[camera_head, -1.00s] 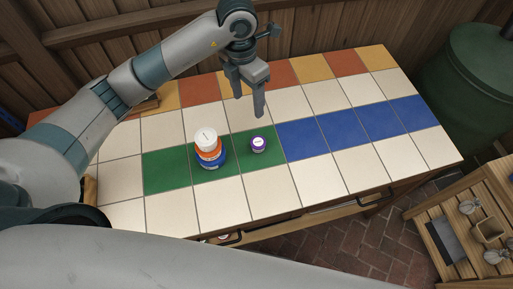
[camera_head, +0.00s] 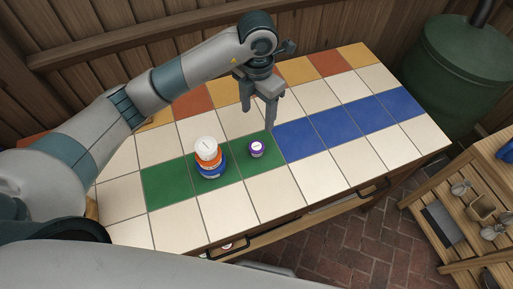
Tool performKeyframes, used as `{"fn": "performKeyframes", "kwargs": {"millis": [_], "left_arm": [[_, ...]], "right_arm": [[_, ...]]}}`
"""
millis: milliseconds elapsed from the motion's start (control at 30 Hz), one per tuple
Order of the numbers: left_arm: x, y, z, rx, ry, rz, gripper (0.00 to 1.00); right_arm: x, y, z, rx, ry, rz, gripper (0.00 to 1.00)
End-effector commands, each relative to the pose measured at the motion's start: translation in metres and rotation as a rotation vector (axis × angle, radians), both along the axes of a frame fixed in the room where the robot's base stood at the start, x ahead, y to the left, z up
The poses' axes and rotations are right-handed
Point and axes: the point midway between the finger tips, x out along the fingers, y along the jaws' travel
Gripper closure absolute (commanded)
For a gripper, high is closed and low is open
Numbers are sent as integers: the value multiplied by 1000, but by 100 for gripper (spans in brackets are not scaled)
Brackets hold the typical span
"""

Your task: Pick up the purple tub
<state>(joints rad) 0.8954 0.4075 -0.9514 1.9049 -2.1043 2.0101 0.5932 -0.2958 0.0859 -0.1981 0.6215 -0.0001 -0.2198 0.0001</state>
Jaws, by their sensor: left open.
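The purple tub (camera_head: 256,150) is small, with a white label on its lid. It stands upright on a green tile of the counter, right of a stack of tubs. My left gripper (camera_head: 257,118) is open and empty, pointing down. In the picture it is just above the purple tub, apart from it, with one fingertip near the tub's upper right. My right gripper is not in view.
A stack of white, orange and blue tubs (camera_head: 210,171) stands close left of the purple tub. The tiled counter (camera_head: 355,162) is clear to the right. A green barrel (camera_head: 455,75) and a wooden shelf (camera_head: 461,205) with cups stand at the right.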

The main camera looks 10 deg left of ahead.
Motion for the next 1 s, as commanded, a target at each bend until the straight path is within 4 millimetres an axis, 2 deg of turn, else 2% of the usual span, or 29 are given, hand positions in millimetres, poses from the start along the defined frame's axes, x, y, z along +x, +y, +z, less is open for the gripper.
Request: {"fn": "performKeyframes", "kwargs": {"millis": [333, 700, 833, 1000], "left_arm": [[-2, 0, -44, -1, 6, 2, 39], [-1, 0, -103, 1, 4, 2, 39], [-1, 0, -112, 1, 2, 1, 39], [0, 0, -114, 1, -1, 0, 39]], "right_arm": [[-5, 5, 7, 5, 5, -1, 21], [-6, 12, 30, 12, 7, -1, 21], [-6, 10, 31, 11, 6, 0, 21], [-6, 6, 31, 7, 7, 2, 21]]}}
